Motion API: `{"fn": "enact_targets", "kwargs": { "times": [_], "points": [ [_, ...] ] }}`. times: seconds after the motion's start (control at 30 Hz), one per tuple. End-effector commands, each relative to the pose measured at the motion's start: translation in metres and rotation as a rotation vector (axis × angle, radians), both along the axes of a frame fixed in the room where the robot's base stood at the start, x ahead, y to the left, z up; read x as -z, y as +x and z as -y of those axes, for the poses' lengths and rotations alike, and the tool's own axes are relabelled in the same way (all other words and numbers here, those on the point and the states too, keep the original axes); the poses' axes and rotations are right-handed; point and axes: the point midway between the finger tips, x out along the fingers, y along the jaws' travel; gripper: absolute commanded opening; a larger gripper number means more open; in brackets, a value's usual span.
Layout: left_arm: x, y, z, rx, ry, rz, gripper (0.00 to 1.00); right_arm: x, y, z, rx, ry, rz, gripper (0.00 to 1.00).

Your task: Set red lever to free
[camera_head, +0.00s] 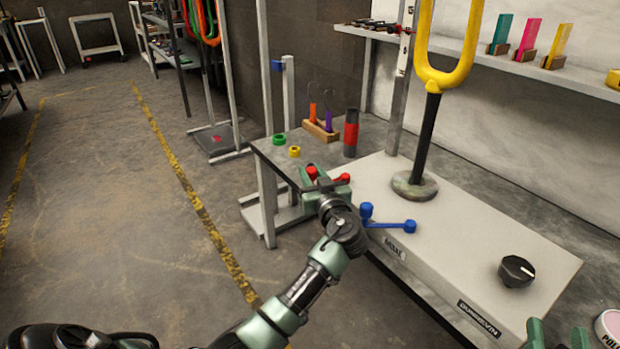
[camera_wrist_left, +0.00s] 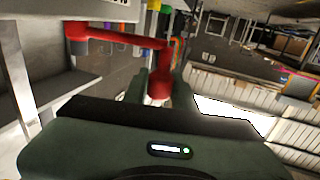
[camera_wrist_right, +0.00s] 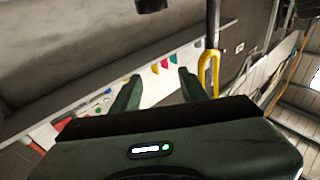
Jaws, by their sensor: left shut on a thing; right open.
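The red lever (camera_head: 343,178) is at the left end of the light grey console (camera_head: 470,230). My left gripper (camera_head: 325,182) is shut on the lever's knob, and its green fingers partly hide the lever in the head view. In the left wrist view the red lever (camera_wrist_left: 120,38) runs from a mount at the upper left to a knob (camera_wrist_left: 159,88) between the fingers. Any marking for the free position cannot be read. My right gripper (camera_wrist_right: 158,88) is open and empty; only its green fingers show at the bottom right of the head view.
A blue lever (camera_head: 385,224) sits close to my left gripper on the console. A black dial (camera_head: 516,271) and a yellow loop on a black post (camera_head: 425,140) are further right. Green and yellow rings (camera_head: 279,139) and a red-black cylinder (camera_head: 351,133) stand on the table behind.

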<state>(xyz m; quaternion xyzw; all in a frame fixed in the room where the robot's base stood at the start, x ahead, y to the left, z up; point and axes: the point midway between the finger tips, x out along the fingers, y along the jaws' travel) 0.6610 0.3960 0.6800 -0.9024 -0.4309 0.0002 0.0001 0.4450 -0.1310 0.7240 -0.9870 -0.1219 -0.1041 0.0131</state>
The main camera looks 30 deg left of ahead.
Motion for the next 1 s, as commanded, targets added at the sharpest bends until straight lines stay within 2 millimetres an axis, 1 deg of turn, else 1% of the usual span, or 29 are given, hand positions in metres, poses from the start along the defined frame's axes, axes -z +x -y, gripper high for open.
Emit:
{"fn": "enact_targets", "kwargs": {
  "times": [0.03, 0.1, 0.2, 0.3, 0.5, 0.8, 0.83, 0.87, 0.9, 1.0],
  "points": [
    [0.003, 0.0, 0.001, -0.011, -0.001, 0.0, 0.0, -0.007, -0.002, -0.001, -0.003, 0.014, 0.052, 0.44],
    [0.002, -0.001, 0.002, -0.024, -0.001, -0.001, 0.0, -0.02, -0.005, -0.002, -0.007, 0.032, 0.116, 0.44],
    [0.002, -0.002, 0.003, -0.037, 0.0, -0.001, 0.0, -0.034, -0.01, -0.002, -0.011, 0.051, 0.186, 0.44],
    [0.001, -0.002, 0.004, -0.046, 0.0, -0.001, 0.0, -0.042, -0.014, -0.003, -0.013, 0.064, 0.231, 0.44],
    [0.001, -0.003, 0.004, -0.054, 0.0, -0.001, 0.0, -0.049, -0.017, -0.002, -0.016, 0.075, 0.269, 0.44],
    [0.0, -0.003, 0.004, -0.054, 0.0, -0.001, 0.0, -0.05, -0.017, -0.002, -0.016, 0.075, 0.27, 0.44],
    [0.0, -0.003, 0.004, -0.054, 0.0, -0.001, 0.29, -0.05, -0.017, -0.002, -0.016, 0.075, 0.269, 0.44],
    [0.0, -0.003, 0.004, -0.054, 0.0, -0.001, 0.38, -0.05, -0.017, -0.002, -0.016, 0.075, 0.269, 0.44],
    [0.0, -0.003, 0.004, -0.054, 0.001, -0.001, 0.49, -0.05, -0.017, -0.002, -0.016, 0.075, 0.269, 0.44],
    [0.0, -0.003, 0.004, -0.053, 0.001, -0.001, 0.49, -0.05, -0.017, -0.003, -0.016, 0.075, 0.269, 0.44]
  ]
}}
